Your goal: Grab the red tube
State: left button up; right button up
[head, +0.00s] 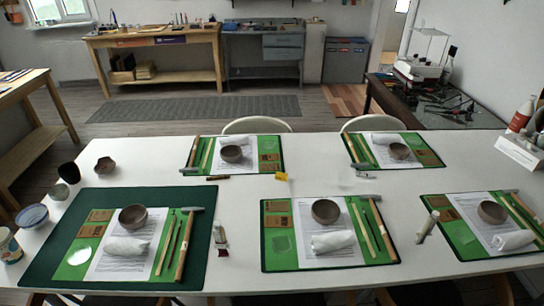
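A small tube with red and white on it (220,238) lies on the white table, just right of the dark green mat at the front left. Another small tube, mostly pale (427,226), lies between the front middle and front right place settings. A thin dark reddish-brown item (217,178) lies in front of the back left setting; it is too small to identify. Neither of my grippers is in view.
The white table (330,185) holds several green mats with bowls, papers, cloth rolls and hammers. A yellow block (281,177) sits mid-table. Cups and bowls, including a blue-rimmed bowl (32,217), stand at the left edge. A red-capped bottle (522,115) stands at the right.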

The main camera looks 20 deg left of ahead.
aim_at(220, 240)
jog(key=i+l, duration=0.15)
jog(key=l, duration=0.2)
jog(key=i+l, duration=0.1)
jog(key=l, duration=0.2)
jog(key=i+l, duration=0.15)
jog(key=l, duration=0.2)
jog(key=i+l+u, duration=0.15)
jog(key=l+u, duration=0.8)
jog(key=u, duration=0.35)
